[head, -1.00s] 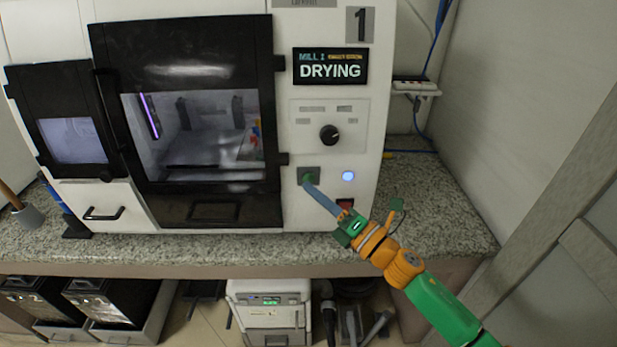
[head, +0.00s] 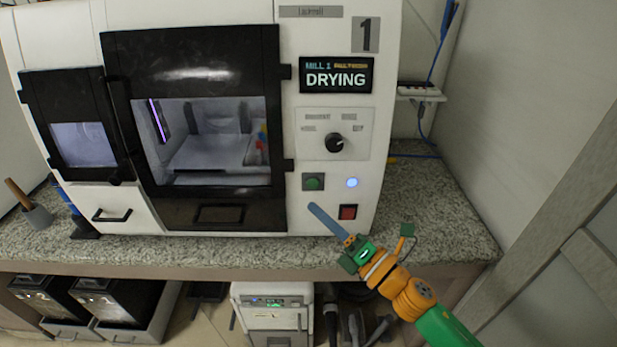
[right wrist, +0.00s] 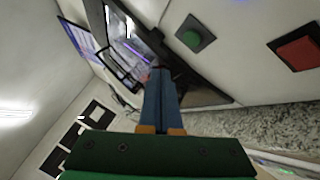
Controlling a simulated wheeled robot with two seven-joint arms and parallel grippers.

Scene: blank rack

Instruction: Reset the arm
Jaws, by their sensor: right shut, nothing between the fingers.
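My right gripper (head: 313,208) is shut and empty, its blue fingers together. In the head view its tips are just below the green button (head: 313,182) and left of the red button (head: 347,212) on the mill's white front. In the right wrist view the shut fingers (right wrist: 160,82) point toward the mill, with the green button (right wrist: 195,34) and red button (right wrist: 298,52) to their right. The fingertips look clear of the green button. My left gripper is not in view.
The mill's display (head: 336,75) reads DRYING, and a blue light (head: 352,183) glows beside the green button. The mill door (head: 205,130) is shut. A granite counter (head: 440,215) runs below, with a wall at right. Black bins and a white unit (head: 272,312) stand underneath.

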